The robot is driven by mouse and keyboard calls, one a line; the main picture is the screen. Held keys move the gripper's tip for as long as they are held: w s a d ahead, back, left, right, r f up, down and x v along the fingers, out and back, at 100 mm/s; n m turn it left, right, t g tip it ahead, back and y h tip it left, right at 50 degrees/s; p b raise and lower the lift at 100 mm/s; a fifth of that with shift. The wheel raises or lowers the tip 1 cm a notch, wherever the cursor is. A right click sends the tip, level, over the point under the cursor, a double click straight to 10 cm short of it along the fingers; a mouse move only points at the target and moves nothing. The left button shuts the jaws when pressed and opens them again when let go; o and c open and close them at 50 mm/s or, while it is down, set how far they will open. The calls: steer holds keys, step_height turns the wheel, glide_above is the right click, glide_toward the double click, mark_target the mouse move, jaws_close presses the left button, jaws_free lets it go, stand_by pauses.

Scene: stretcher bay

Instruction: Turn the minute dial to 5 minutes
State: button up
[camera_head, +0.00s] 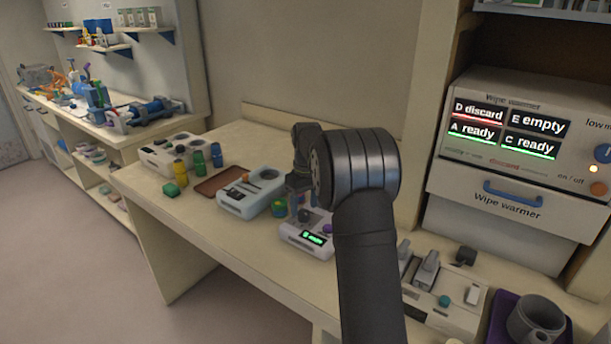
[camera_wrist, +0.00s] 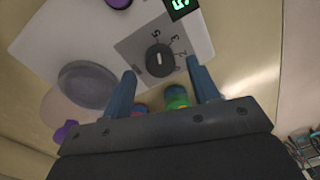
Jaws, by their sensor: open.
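The minute dial (camera_wrist: 159,60) is a black round knob on a grey plate with printed numbers, among them a 5 and a 3. Its white mark runs roughly up and down in the wrist view, one end toward the 5; I cannot tell surely which end points. The dial sits on a white device (camera_head: 307,238) with a green-lit display (camera_head: 313,238), partly seen in the wrist view (camera_wrist: 182,7). My gripper (camera_wrist: 163,88) is open and empty, its fingers apart on either side below the dial in the picture, not touching it. In the head view my arm partly hides the device.
On the device are a grey round lid (camera_wrist: 88,85) and a purple knob (camera_head: 327,228). A green and blue item (camera_wrist: 176,98) shows between my fingers. A pale blue device (camera_head: 240,203) stands left, a grey switch box (camera_head: 448,312) right. The wipe warmer (camera_head: 520,140) rises behind right.

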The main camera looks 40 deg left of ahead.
mark_target(306, 211)
step_height(306, 211, up, 16)
steer(key=shift+w+f, duration=0.25)
steer(key=shift+w, duration=0.05)
steer(key=shift+d, duration=0.1)
stand_by(0.3)
steer(key=f, duration=1.7)
steer(key=shift+s+f, duration=0.25)
steer(key=shift+s, duration=0.1)
